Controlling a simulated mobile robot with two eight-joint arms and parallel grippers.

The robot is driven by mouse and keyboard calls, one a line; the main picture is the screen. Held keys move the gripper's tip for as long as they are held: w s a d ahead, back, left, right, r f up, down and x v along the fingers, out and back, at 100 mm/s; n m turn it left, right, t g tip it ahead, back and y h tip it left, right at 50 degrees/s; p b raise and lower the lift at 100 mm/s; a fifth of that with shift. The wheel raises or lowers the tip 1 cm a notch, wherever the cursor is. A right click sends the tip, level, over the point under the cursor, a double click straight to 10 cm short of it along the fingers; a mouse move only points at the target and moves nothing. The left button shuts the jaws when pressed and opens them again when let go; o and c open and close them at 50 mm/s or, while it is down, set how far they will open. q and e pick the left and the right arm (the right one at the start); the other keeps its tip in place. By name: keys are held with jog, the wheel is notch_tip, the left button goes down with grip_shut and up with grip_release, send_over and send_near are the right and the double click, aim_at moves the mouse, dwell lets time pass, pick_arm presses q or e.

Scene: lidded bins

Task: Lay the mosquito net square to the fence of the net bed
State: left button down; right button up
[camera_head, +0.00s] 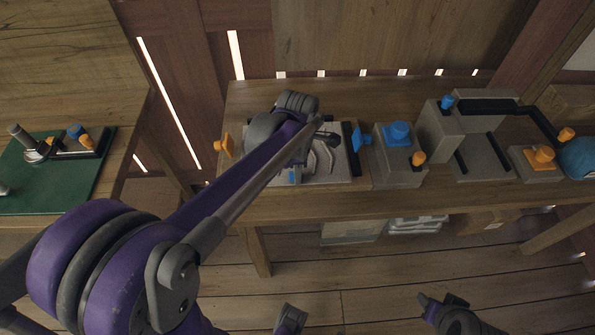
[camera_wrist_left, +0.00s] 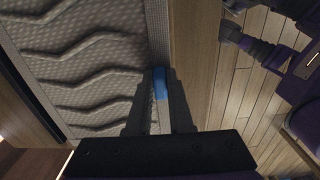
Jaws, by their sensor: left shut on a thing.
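A pale grey, bumpy sheet with wavy ridges, which I take for the mosquito net (camera_wrist_left: 85,50), lies flat on the bench. In the head view the net (camera_head: 325,158) is partly hidden by my left arm. A dark bar, apparently the fence (camera_head: 353,163), stands along its right side. In the left wrist view a dark strip (camera_wrist_left: 28,85) runs along the sheet's far-left side. My left gripper (camera_wrist_left: 158,88) is shut on a blue tab (camera_wrist_left: 160,84) at the sheet's edge. My right gripper (camera_head: 432,302) seems low in the head view; its jaws are unclear.
An orange knob (camera_head: 223,147) and a blue knob (camera_head: 361,139) flank the net's place. Grey blocks (camera_head: 397,168) with blue and orange knobs fill the bench to the right. A green mat (camera_head: 60,185) lies on the left table. The bench's front strip (camera_head: 400,203) is clear.

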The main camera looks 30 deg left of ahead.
pick_arm(q)
jog(key=shift+f, duration=0.35)
jog(key=c, duration=0.7)
grip_release()
jog(key=shift+c, duration=0.2)
notch_tip(320, 180, up, 11)
jog(key=shift+p, duration=0.35)
jog(key=shift+f, duration=0.1)
jog(key=s+d+f+m+t+p, duration=0.2)
jog(key=s+m, duration=0.4)
jog(key=m, duration=0.6)
jog(key=s+d+f+m+t+p, duration=0.2)
jog(key=s+m, duration=0.5)
jog(key=m, duration=0.5)
jog(key=shift+s+d+f+t, duration=0.25)
jog(key=shift+d+f+t, duration=0.25)
jog(key=shift+t, duration=0.2)
